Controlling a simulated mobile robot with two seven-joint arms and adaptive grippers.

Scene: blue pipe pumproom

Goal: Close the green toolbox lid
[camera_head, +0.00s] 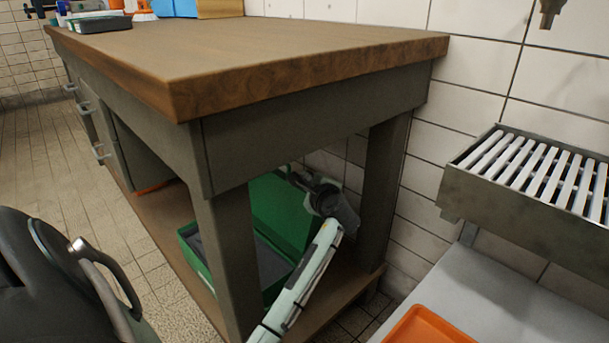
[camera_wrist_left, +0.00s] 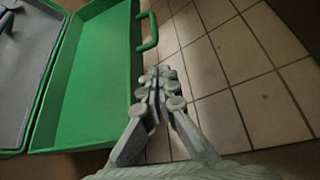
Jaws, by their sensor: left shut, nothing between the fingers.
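The green toolbox (camera_head: 193,258) sits on the lower shelf of the workbench with its lid (camera_head: 283,212) standing open. A table leg hides part of it. In the left wrist view, the lid (camera_wrist_left: 95,85) fills the left side, its green handle (camera_wrist_left: 151,31) sticks out from its far edge, and part of the grey-lined base (camera_wrist_left: 25,75) shows further left. My left gripper (camera_wrist_left: 157,88) is shut and empty, beside the lid's handle-side edge; I cannot tell whether it touches. In the head view, it shows (camera_head: 300,180) near the lid's top, under the tabletop. My right gripper is not in view.
The wooden workbench top (camera_head: 250,55) overhangs the shelf, with a leg (camera_head: 228,262) in front and another (camera_head: 384,190) at the right. A slatted metal rack (camera_head: 540,175) and an orange tray (camera_head: 430,325) are at the right. Tiled floor (camera_head: 120,215) is clear at left.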

